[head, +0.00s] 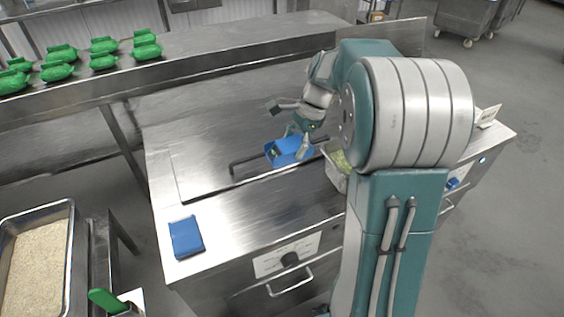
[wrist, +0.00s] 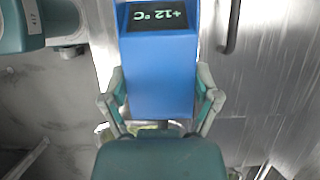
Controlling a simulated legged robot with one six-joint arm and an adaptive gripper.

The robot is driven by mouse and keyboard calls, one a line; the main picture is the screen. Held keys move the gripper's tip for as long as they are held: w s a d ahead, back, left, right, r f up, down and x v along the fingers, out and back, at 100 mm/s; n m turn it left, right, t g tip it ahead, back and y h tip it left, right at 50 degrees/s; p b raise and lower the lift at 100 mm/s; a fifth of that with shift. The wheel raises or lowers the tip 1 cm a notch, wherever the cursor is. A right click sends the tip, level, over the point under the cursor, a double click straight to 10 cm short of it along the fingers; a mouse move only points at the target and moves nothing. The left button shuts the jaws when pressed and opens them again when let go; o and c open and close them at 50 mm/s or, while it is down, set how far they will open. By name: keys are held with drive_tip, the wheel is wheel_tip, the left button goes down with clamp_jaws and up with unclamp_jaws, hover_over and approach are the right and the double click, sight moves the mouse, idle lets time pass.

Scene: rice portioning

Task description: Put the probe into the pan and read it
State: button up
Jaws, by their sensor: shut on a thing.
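My gripper (wrist: 161,88) is shut on the blue probe (wrist: 158,72). Its fingers press the two sides of the probe's body. The dark display (wrist: 157,16) shows +12 °C in the wrist view. In the head view the probe (head: 283,153) is above the steel worktop, left of the pan (head: 337,178). The pan is partly hidden behind my arm, and pale green contents show in it. The probe's tip is not visible, so I cannot tell whether it touches anything.
A blue block (head: 186,237) lies on the worktop's near left corner. A dark bar handle (head: 240,166) is on the worktop's lid. Green bags (head: 103,53) stand on a back shelf. A tray of rice (head: 71,222) and a green handle (head: 106,300) are at lower left.

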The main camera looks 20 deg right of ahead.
sight(294, 142)
drive_tip(key=shift+w+d+r, duration=0.15)
drive_tip(key=shift+d+r, duration=0.1)
drive_tip(key=shift+r, duration=2.95)
drive_tip(key=shift+a, duration=0.15)
